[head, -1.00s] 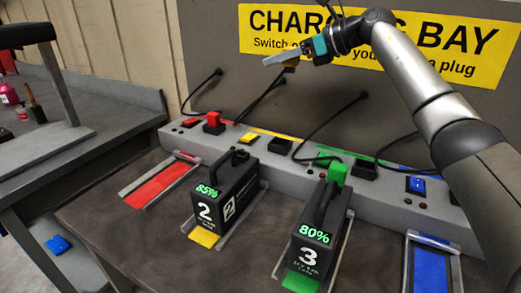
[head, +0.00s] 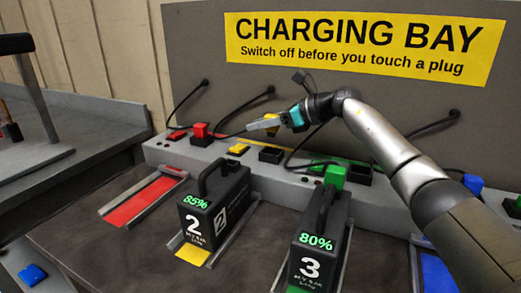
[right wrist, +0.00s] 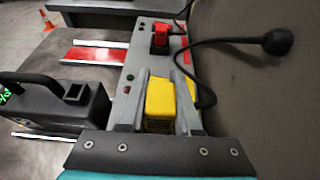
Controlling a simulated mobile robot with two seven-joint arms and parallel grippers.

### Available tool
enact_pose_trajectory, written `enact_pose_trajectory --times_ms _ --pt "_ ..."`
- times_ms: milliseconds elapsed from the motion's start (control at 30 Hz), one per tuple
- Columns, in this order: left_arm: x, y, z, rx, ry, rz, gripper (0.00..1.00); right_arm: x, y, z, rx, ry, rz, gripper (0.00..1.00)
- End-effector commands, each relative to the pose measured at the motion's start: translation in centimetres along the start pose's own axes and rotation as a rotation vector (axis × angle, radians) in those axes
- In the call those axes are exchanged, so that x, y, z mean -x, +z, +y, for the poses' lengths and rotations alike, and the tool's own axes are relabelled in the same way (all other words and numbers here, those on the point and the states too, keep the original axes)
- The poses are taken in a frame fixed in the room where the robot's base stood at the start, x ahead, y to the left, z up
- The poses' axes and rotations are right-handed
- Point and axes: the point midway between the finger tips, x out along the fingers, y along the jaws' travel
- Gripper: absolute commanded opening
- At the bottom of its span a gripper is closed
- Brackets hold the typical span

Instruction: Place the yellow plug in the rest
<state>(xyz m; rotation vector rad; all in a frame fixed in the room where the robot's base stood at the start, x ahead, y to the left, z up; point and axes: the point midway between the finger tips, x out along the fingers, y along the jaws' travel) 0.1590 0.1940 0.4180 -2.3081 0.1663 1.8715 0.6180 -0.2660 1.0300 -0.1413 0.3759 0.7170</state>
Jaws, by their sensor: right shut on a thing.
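The yellow plug (head: 269,117) is held in my right gripper (head: 266,124), in the air above the grey charging rail. In the right wrist view the yellow plug (right wrist: 160,98) sits between the two fingers (right wrist: 163,108), with its black cable rising to the wall. The black rest (head: 271,155) beside the yellow switch (head: 238,150) is empty and lies below the gripper in the head view. The plug is apart from it. My left gripper is not in view.
Battery 2 (head: 217,207) and battery 3 (head: 318,245) stand in front of the rail. A red plug (head: 200,129) stands in its rest to the left. A green plug (head: 333,174) is at the rear of battery 3. Black cables hang from the wall.

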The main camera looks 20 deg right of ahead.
Motion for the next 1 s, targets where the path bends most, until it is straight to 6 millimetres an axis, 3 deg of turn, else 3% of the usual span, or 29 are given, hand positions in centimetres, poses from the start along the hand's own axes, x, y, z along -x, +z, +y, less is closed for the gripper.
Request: enact_pose_trajectory --times_ms 600,1000 --pt "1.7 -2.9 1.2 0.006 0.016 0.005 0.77 -2.2 -5.2 0.0 0.0 0.0 -0.002 0.0" --pt "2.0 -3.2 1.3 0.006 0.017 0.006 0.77 -2.3 -5.5 0.0 0.001 -0.001 -0.002 0.0"
